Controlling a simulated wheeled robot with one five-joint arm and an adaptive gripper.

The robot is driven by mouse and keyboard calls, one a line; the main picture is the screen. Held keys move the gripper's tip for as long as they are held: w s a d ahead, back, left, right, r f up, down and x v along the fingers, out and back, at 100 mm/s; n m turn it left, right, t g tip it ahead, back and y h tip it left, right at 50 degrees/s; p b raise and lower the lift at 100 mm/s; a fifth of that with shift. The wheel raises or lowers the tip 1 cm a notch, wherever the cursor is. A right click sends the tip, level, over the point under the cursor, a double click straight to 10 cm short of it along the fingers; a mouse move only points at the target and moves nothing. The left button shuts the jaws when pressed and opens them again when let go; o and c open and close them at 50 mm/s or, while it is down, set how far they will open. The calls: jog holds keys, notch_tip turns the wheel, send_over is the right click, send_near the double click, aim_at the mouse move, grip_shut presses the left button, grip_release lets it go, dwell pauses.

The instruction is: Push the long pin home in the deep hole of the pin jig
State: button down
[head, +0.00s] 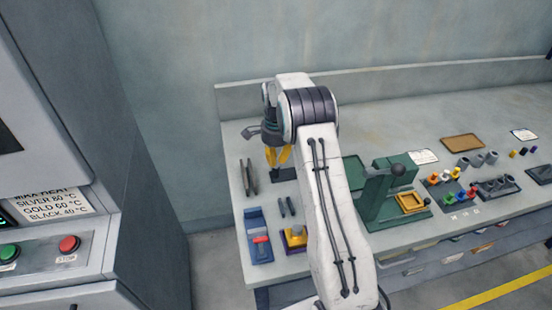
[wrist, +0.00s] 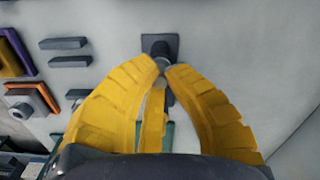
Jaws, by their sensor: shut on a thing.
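My gripper (head: 277,165) points down at the left part of the bench, its yellow fingers over a small dark block, which I take for the pin jig (head: 288,174). In the wrist view my gripper (wrist: 163,64) has its fingertips closed around a small grey round piece, which looks like the long pin (wrist: 160,62). The jig (wrist: 160,41) shows as a dark square plate just beyond the fingertips. The fingers hide the pin's lower part and the hole. I cannot tell how deep the pin sits.
Dark bars (head: 248,178) lie left of the jig and shorter ones (head: 287,206) in front of it. A blue device (head: 258,236) and a purple block with a yellow top (head: 295,238) stand at the front edge. A green press (head: 385,195) stands to the right.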

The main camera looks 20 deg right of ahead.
aim_at(276, 159)
jog(key=shift+f, duration=0.35)
jog(key=c, duration=1.3)
grip_release()
jog(key=shift+c, duration=0.2)
notch_tip(276, 159, up, 12)
